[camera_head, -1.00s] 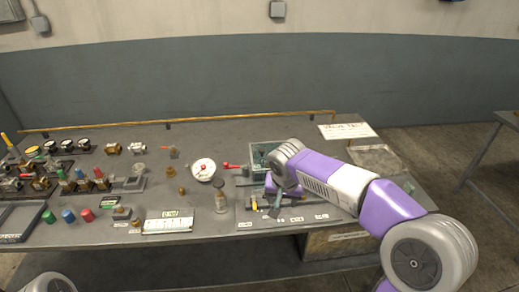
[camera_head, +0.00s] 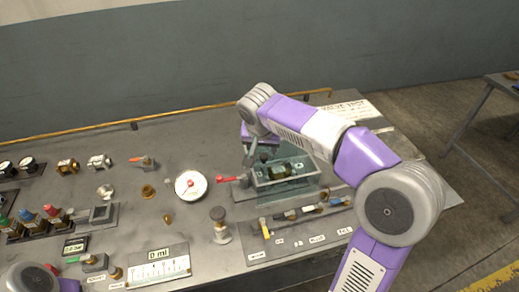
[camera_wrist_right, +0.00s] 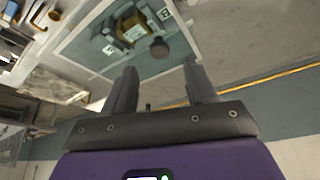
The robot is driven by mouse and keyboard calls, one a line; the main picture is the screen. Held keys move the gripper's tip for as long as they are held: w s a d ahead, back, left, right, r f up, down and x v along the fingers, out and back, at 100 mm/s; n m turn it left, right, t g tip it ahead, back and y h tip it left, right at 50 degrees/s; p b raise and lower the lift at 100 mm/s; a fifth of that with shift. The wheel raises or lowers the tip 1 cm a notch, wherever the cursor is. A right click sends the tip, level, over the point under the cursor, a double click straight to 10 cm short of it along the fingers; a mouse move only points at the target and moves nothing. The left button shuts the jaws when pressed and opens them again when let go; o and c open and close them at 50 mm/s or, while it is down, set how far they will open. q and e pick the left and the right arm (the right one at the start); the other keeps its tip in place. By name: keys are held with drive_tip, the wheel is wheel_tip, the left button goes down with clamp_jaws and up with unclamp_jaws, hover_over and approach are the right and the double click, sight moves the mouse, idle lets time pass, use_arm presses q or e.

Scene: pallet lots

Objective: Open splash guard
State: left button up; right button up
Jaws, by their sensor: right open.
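The splash guard (camera_head: 290,181) is a clear, teal-tinted box-like cover on the bench, with a brass-coloured valve (camera_head: 279,171) visible inside. In the right wrist view, the clear panel (camera_wrist_right: 85,48) lies beyond my fingers with a dark round knob (camera_wrist_right: 158,47) and the valve (camera_wrist_right: 132,27). My right gripper (camera_head: 252,159) is at the guard's back left corner, pointing down; its fingers are partly hidden in the head view. In the wrist view its two fingers (camera_wrist_right: 161,84) stand apart with nothing between them, and the knob appears just past their tips. My left gripper is not visible.
Several tools (camera_head: 308,211) lie in a labelled row in front. A white sign (camera_head: 346,112) lies behind right. A yellow rail (camera_head: 180,115) runs along the back edge.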

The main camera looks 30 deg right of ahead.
sight(264, 156)
drive_tip(key=b+x, duration=0.1)
drive_tip(key=x, duration=0.4)
drive_tip(key=shift+f, duration=0.2)
clamp_jaws()
